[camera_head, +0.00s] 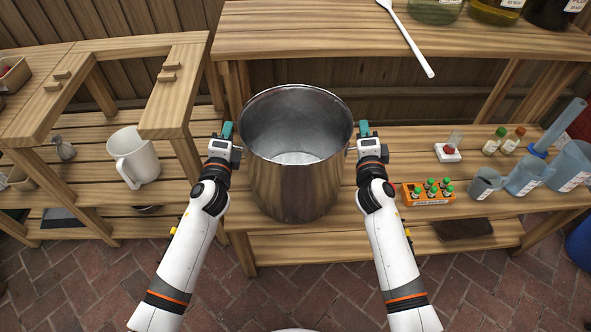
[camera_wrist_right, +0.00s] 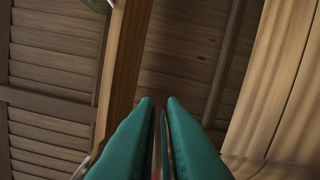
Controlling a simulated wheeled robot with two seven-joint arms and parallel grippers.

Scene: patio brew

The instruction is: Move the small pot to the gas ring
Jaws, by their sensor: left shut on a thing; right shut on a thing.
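The small pot (camera_head: 296,185) is a steel, open-topped cylinder, upright in the middle of the head view. Its inside looks empty apart from a bright patch at the bottom. My left gripper (camera_head: 228,130) is shut on the pot's left side near the rim. My right gripper (camera_head: 364,129) is shut on its right side at a similar height. In the right wrist view, the teal fingertips (camera_wrist_right: 160,110) are close together with a thin strip between them. I cannot tell whether the pot touches the bench. I cannot make out the gas ring.
A slatted bench (camera_head: 400,160) runs behind the pot, with a higher shelf (camera_head: 300,35) bearing a white spoon (camera_head: 408,40). A white jug (camera_head: 134,157) stands at left. An orange vial rack (camera_head: 428,192) and measuring vessels (camera_head: 524,175) stand at right.

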